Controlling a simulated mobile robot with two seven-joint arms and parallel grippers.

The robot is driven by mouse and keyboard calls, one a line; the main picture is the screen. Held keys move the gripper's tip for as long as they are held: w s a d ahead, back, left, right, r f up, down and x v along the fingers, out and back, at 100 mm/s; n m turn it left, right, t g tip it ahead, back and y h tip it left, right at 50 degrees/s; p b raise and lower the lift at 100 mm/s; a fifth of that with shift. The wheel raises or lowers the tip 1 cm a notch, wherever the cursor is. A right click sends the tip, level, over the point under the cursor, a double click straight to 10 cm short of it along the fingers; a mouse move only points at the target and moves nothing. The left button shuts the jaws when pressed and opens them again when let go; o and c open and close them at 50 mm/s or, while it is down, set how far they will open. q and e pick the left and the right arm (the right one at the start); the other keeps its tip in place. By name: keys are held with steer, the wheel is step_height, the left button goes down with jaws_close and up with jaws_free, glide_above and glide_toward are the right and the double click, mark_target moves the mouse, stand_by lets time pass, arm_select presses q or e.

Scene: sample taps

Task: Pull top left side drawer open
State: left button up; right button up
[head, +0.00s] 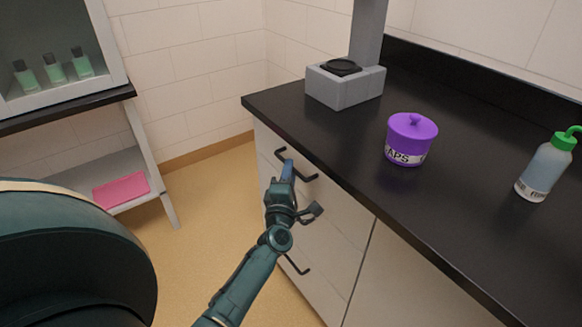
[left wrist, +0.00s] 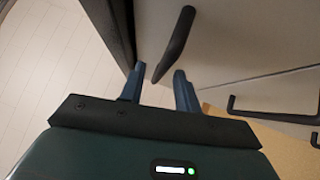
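The top left drawer (head: 340,207) is a pale front under the dark counter, and it looks closed. Its black bar handle (head: 308,177) is partly hidden behind my left gripper (head: 287,168), which is at the handle. In the left wrist view, my left gripper (left wrist: 159,78) has its two blue fingers apart. A black handle bar (left wrist: 176,42) runs down toward the gap between the fingertips. I cannot tell whether either finger touches it. My right gripper is not in view.
A lower drawer handle (head: 297,266) shows below. The black countertop (head: 450,225) holds a purple lidded jar (head: 410,140), a bottle with a green top (head: 547,165) and a grey stand (head: 345,88). A shelf with a pink item (head: 121,191) stands left. Floor between is clear.

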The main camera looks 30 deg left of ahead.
arm_select(q)
steer(key=shift+x, duration=1.25)
steer(key=shift+c, duration=0.4)
jaws_close()
